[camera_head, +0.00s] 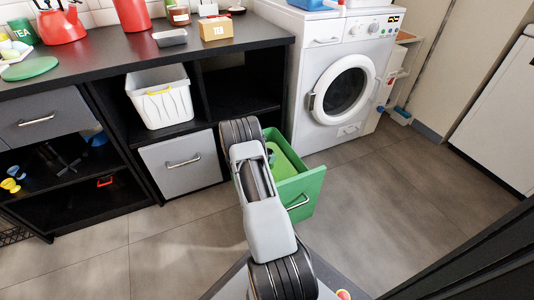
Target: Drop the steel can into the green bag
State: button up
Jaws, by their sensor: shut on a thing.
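A green open drawer (305,192) with a bar handle on its front stands out from the dark cabinet, right of my arm. A lighter green surface shows inside it; I cannot tell whether this is the green bag. A small dark shape shows in the drawer beside my arm, too small to identify. My arm reaches forward from the bottom of the view, and its far joint covers the drawer's left part. My gripper is hidden behind the arm, so its jaws do not show. I cannot make out the steel can.
A closed grey drawer (181,163) is left of my arm, with a white basket (161,97) on the shelf above. A washing machine (345,75) stands behind the green drawer. Floor at right is clear.

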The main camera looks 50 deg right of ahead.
jog(key=shift+f+b, duration=0.3)
jog(key=shift+f, duration=0.45)
